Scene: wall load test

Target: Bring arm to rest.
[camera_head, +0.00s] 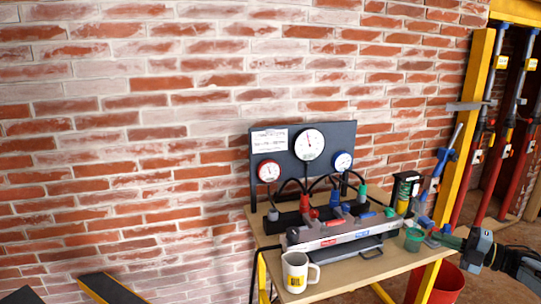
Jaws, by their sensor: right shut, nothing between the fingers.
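My right gripper (450,241) is at the right end of the workbench (340,287), its dark wrist (478,250) coming in from the right edge of the picture. Its fingers point left and are shut, with nothing seen between them. They are small here and overlap the bench's right end, near a green cup (413,242). I cannot tell whether they touch anything. My left gripper is not in view.
A red bucket (446,284) stands below right. A yellow post (470,125) rises behind. The brick wall (120,130) at left is bare.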

